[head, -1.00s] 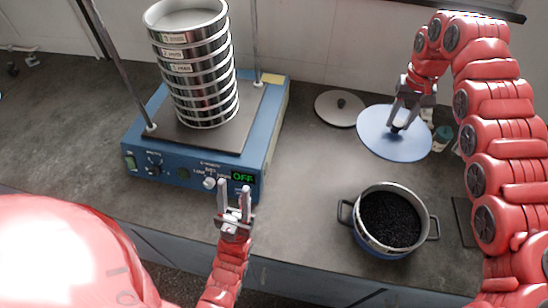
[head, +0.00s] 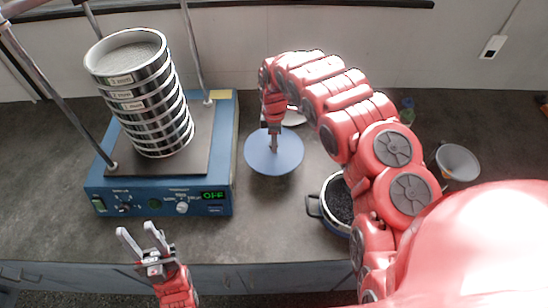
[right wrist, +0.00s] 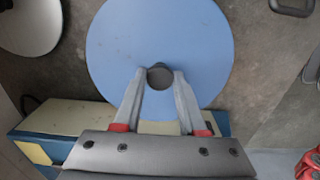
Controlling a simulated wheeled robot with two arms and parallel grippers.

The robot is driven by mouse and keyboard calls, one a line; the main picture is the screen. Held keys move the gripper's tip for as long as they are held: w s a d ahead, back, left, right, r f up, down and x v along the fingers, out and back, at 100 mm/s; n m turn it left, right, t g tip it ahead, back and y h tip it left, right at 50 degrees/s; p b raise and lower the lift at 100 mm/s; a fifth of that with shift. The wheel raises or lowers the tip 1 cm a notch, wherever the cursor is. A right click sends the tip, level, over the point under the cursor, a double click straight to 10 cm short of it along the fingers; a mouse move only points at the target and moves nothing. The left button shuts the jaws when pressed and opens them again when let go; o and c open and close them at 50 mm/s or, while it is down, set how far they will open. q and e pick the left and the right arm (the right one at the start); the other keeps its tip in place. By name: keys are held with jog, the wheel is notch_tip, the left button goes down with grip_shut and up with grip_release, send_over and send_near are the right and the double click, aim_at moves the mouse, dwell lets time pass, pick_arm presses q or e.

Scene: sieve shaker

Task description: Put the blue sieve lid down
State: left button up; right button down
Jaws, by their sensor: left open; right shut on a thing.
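The blue sieve lid (head: 258,158) is a flat round disc with a dark knob at its centre. My right gripper (head: 273,143) is shut on the lid's knob; in the right wrist view the fingers (right wrist: 160,84) close on the knob from both sides, with the blue lid (right wrist: 160,35) spread beneath. The lid looks level, right of the shaker; I cannot tell whether it touches the counter. My left gripper (head: 141,238) is open and empty at the counter's front edge, in front of the shaker.
The blue sieve shaker (head: 160,200) shows OFF and carries a stack of sieves (head: 150,110). A pot of black grains (head: 338,205) is partly hidden by my right arm. A greyish lid (head: 293,117) lies behind the blue one. A funnel-like bowl (head: 457,163) is at right.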

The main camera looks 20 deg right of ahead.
aim_at(274, 156)
notch_tip(274, 156, down, 4)
jog(key=shift+f+p, duration=0.15)
jog(key=shift+p, duration=0.4)
jog(key=shift+s+f, duration=0.1)
jog(key=shift+f, duration=0.55)
jog(key=shift+a+f, duration=0.1)
jog(key=shift+f, duration=0.25)
jog(key=shift+f+p, duration=0.3)
jog(key=shift+f, duration=0.65)
jog(key=shift+d, duration=0.2)
jog(key=shift+f, duration=0.15)
jog(key=shift+c, duration=2.4)
grip_release()
